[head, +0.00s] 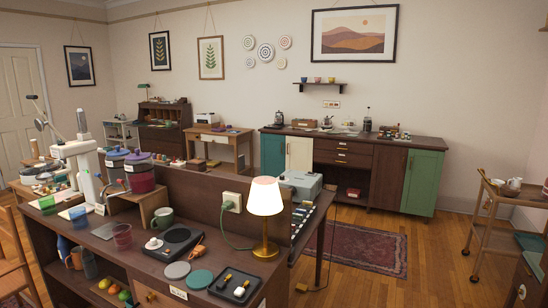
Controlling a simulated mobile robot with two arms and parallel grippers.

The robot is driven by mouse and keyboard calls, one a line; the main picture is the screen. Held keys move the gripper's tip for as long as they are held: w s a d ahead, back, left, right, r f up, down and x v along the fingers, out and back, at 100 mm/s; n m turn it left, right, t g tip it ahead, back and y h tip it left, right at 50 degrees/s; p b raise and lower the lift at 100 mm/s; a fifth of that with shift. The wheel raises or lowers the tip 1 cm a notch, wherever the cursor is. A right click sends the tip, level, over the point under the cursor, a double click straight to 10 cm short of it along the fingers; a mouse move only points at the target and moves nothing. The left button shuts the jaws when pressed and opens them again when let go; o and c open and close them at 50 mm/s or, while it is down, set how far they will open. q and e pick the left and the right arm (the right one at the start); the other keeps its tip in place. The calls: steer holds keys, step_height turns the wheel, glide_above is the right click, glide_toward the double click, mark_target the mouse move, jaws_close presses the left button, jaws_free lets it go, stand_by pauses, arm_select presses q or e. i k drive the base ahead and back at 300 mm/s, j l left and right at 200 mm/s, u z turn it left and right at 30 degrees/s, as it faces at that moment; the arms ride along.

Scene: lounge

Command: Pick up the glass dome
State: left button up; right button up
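I cannot make out the glass dome for certain. A small, dark-based rounded object (279,118) stands at the left end of the far counter (420,143), but it is too small to tell whether it is a glass dome. Neither of my grippers shows in the head view.
A rug (355,247) lies on open floor before the far counter. A wooden cart (505,215) stands right.

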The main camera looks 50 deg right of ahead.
mark_target(346, 122)
steer(key=i+l+z, duration=0.25)
steer(key=l+z, duration=0.25)
steer(key=l, duration=0.25)
steer(key=i+l+z, duration=0.35)
steer(key=l+z, duration=0.15)
steer(key=l, duration=0.2)
steer(key=i+l+z, duration=1)
steer(key=i+z, duration=0.5)
steer(key=i, duration=2.5)
steer(key=i+u, duration=0.25)
steer(key=i, duration=0.2)
steer(key=i+l+u, duration=0.25)
steer(key=i, duration=0.2)
steer(key=i+l+u, duration=0.25)
steer(key=i, duration=0.2)
steer(key=i+l+u, duration=0.3)
steer(key=i+j, duration=0.1)
